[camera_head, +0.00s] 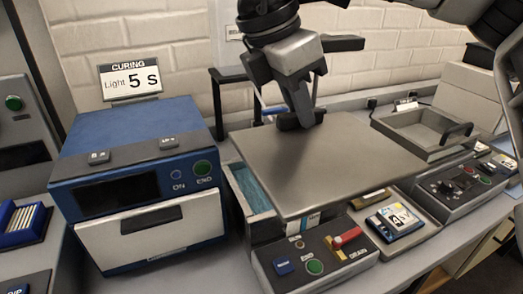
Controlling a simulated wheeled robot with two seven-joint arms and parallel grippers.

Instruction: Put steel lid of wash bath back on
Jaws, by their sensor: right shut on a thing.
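The steel lid (335,170) is a flat grey plate with a dark handle at its far side. My right gripper (302,118) is shut on that handle, with its arm reaching in from the top right. The lid covers most of the wash bath (232,172) in this view and lies further to the right than it. The bath's left part shows uncovered, with blue-green liquid inside. I cannot tell how high the lid is above the bath's rim. My left gripper is not in view.
A blue curing box (135,175) stands left of the bath. A control panel with a red lever (347,238) is in front. A black frame (218,100) stands behind.

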